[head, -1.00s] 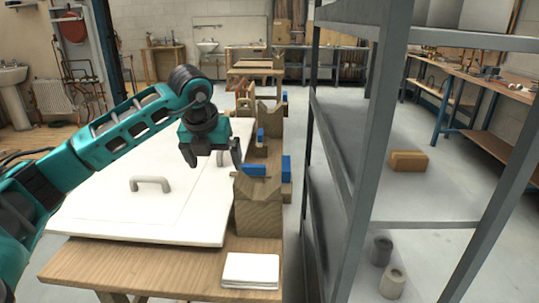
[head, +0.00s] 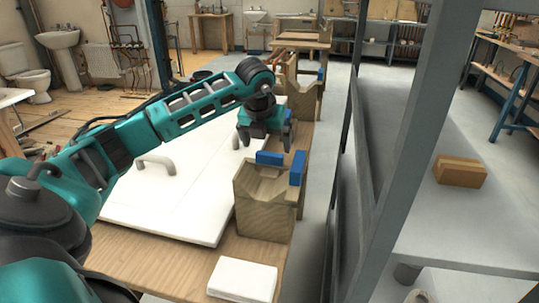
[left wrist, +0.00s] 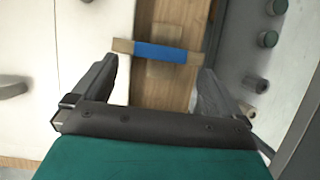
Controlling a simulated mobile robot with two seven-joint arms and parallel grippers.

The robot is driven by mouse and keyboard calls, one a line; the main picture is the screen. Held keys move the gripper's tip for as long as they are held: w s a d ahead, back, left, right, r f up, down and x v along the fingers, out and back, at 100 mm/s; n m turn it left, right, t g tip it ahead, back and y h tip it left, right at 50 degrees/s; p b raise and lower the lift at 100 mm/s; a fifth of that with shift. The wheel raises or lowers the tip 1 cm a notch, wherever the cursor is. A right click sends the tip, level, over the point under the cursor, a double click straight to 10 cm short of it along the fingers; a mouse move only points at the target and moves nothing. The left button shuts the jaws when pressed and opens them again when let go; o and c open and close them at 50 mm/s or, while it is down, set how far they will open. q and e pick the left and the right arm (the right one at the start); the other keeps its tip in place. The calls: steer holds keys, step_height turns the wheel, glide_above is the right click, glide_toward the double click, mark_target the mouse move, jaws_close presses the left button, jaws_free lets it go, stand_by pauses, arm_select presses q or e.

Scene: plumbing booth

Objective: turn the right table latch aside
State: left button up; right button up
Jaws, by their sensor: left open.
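The right table latch is a short bar with a blue middle and tan ends. In the left wrist view the latch (left wrist: 160,53) lies across the gap between the white panel and the wooden table strip, its left end over the panel's edge. In the head view its blue part (head: 270,158) shows beside the wooden block. My left gripper (head: 266,142) is open and empty above the table edge, close to the latch. In the left wrist view the latch shows between the two spread fingers (left wrist: 160,70); contact cannot be told. My right gripper is not in view.
The white panel (head: 190,205) with a grey handle (head: 156,165) lies on the wooden table. A notched wooden block (head: 265,205) with an upright blue piece (head: 298,167) stands at the edge. A small white slab (head: 243,279) lies in front. A grey metal shelf (head: 400,150) stands close on the right.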

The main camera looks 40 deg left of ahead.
mark_target(269, 155)
arm_select(q)
steer(key=x, duration=0.5)
steer(key=shift+w+f+b, duration=0.1)
steer(key=shift+f+b, duration=0.1)
steer(key=shift+b, duration=0.1)
steer(key=shift+c, duration=0.5)
steer(key=c, duration=1.3)
